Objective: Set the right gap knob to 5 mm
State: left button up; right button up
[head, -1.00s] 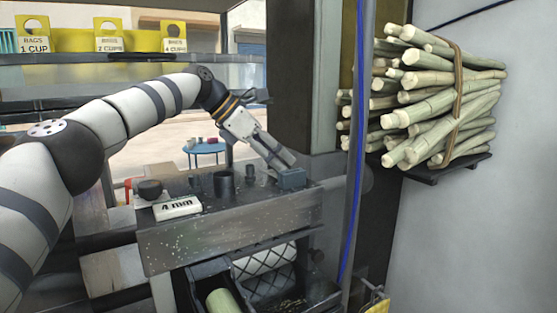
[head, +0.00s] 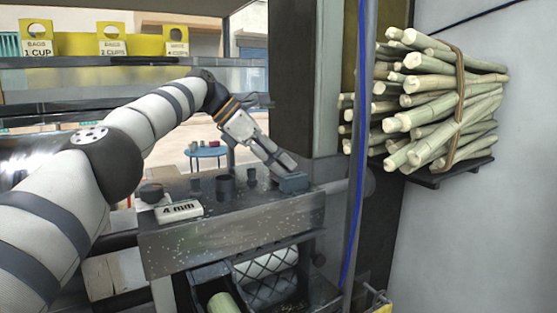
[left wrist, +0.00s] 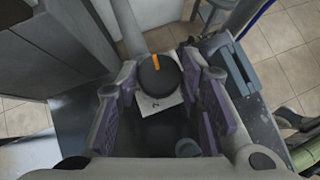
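A round black knob with an orange pointer mark (left wrist: 161,74) sits on a pale plate (left wrist: 159,101) in the left wrist view. The plate's marking is too small to read. My left gripper (left wrist: 160,75) is open, with one purple-padded finger on each side of the knob. I cannot tell whether the pads touch it. In the head view, my left gripper (head: 288,165) points down at the right end of the press top (head: 230,222), and this knob is not clearly visible. My right gripper is out of view.
A dark cup-like cylinder (head: 225,187) stands on the press top between the two ends. A blue-grey block (head: 293,182) lies by the gripper. A post with a blue cable (head: 357,150) rises to the right, before a shelf of bundled cane (head: 430,100).

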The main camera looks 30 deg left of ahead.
pick_arm(q)
jog(key=shift+o, duration=1.1)
jog(key=shift+f, duration=0.15)
jog(key=shift+r, duration=0.2)
